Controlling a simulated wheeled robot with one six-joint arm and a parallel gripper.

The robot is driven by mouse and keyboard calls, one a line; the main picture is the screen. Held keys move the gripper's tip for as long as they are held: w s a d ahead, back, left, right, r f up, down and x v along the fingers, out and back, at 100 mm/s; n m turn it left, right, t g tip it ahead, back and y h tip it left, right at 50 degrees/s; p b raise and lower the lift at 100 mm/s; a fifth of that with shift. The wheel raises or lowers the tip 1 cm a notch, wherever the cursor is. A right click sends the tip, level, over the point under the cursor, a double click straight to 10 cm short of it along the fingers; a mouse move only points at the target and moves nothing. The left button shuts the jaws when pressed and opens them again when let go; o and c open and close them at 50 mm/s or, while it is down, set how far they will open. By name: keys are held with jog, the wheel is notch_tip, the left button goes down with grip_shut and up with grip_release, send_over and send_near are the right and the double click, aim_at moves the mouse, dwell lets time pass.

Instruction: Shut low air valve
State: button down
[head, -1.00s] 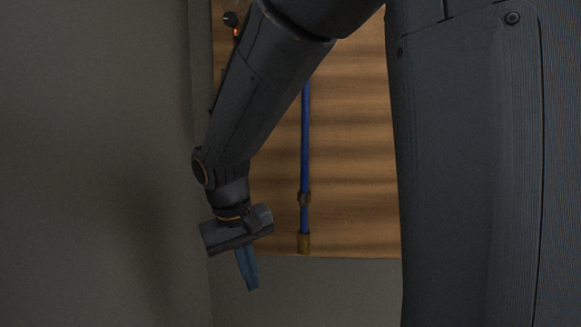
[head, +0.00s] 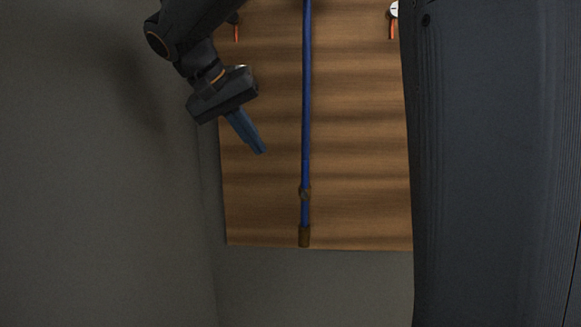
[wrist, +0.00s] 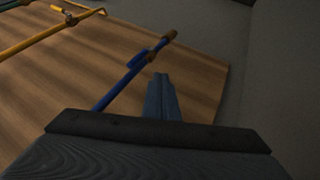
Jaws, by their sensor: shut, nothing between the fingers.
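A blue pipe (head: 306,110) runs down the wooden board. Near its lower end is a brownish valve fitting (head: 305,193), with a brass-coloured end (head: 304,236) below it. In the wrist view a short blue handle (wrist: 138,58) shows beside the blue pipe (wrist: 117,84), next to the fitting; its exact angle is hard to tell. My gripper (head: 262,151) is shut and empty, left of the pipe and higher in the picture than the fitting, apart from both. Its blue fingers (wrist: 161,78) point toward the pipe's end in the wrist view.
The wooden board (head: 255,205) is clear around the pipe's lower end. A grey wall (head: 90,220) stands at left. A white round gauge (head: 394,10) is at upper right. Yellow pipes (wrist: 30,42) show at upper left in the wrist view.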

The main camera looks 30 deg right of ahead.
aim_at(305, 178)
jog(key=d+f+p, duration=0.4)
jog(key=d+f, duration=0.3)
jog(key=d, duration=0.1)
jog(key=shift+d, duration=0.4)
